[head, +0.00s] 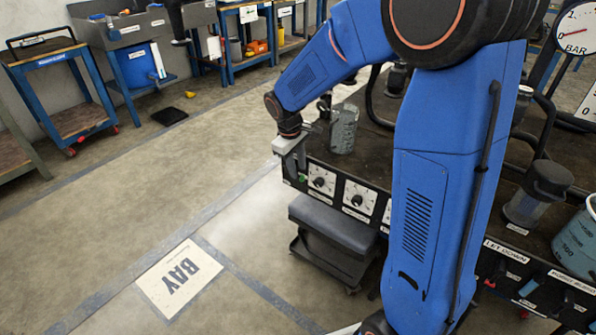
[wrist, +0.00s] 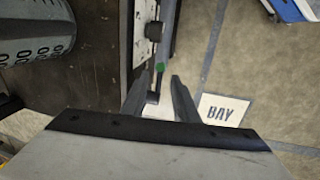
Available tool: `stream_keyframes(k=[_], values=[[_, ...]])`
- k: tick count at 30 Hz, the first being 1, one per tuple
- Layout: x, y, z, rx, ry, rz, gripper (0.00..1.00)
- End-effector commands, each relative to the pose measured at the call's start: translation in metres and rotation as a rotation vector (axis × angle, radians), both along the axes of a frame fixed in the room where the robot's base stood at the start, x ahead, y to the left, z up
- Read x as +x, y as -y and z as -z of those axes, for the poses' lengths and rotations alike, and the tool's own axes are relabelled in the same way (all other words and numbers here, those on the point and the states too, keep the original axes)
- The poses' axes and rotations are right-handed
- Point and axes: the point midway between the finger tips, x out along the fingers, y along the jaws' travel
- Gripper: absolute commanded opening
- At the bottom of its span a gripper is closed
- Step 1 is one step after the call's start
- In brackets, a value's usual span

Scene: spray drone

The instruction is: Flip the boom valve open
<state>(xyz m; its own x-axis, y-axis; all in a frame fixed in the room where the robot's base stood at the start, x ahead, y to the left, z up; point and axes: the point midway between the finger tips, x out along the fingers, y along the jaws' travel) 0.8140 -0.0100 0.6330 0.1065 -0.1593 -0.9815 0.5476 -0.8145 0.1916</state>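My gripper (wrist: 157,88) is open, its two dark fingers spread apart in the wrist view. In the head view my gripper (head: 296,158) hangs at the left front corner of the dark bench. A short black handle (wrist: 153,97) shows in the gap between the fingers, beside the bench's front panel; nothing looks gripped. A green knob or mark (wrist: 160,67) is just beyond it, and a green spot (head: 302,178) shows below the gripper in the head view. No boom valve label is readable, so I cannot confirm which part is the valve.
A grey measuring cup (head: 344,128) stands on the bench (head: 375,165) near my gripper; the cup (wrist: 35,30) is at upper left in the wrist view. Dials (head: 321,180) line the panel. A low grey stool (head: 333,225) stands in front.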

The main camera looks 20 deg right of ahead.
Motion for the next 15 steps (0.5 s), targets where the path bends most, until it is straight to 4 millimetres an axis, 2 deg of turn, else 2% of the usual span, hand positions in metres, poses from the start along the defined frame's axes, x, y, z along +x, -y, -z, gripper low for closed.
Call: stream_keyframes(k=[6, 15], values=[[0.002, 0.003, 0.019, -0.001, -0.001, 0.000, 0.27], [0.002, 0.004, 0.022, 0.000, 0.000, 0.001, 0.27]])
